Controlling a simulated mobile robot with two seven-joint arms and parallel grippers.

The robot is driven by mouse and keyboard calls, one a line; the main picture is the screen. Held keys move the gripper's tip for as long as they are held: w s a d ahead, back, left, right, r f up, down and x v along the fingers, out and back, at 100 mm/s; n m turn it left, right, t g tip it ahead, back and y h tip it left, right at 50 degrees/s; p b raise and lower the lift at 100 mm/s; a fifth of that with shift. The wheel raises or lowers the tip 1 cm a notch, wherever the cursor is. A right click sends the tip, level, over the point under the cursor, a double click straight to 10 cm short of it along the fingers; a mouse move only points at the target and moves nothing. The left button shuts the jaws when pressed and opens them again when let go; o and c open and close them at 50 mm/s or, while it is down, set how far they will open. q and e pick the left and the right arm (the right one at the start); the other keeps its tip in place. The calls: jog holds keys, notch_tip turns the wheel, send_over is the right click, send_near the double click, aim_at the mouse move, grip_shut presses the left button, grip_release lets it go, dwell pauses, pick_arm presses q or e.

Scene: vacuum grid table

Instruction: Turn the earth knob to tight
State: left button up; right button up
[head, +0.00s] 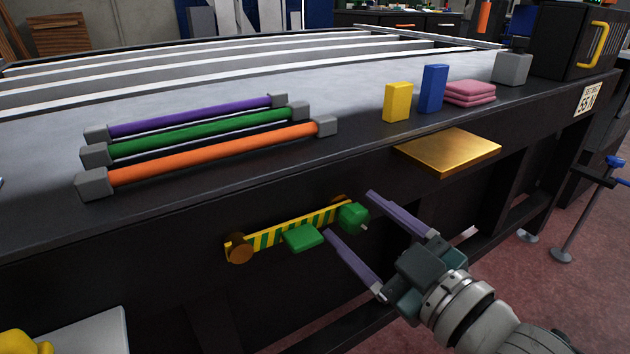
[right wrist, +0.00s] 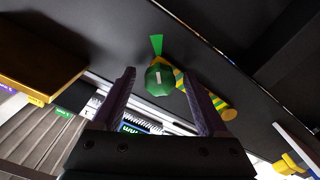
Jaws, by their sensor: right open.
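The green earth knob (head: 353,216) sits at the right end of a yellow-and-green striped bar (head: 268,232) on the dark front side of the table. My right gripper (head: 349,214) is open, with its two purple fingers pointing at the knob. In the right wrist view the knob (right wrist: 159,80) appears between and beyond the fingertips, with a pale mark on its face. My left gripper is not in view.
A golden plate (head: 450,152) juts from the table side, above and right of my right gripper. On the table (head: 220,218) stand a yellow block (head: 398,102), a blue block (head: 433,88), pink pads (head: 470,92) and purple, green and orange bars (head: 215,153).

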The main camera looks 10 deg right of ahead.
jog(key=p+v, duration=0.2)
jog(key=v, duration=0.8)
jog(key=shift+p, duration=0.3)
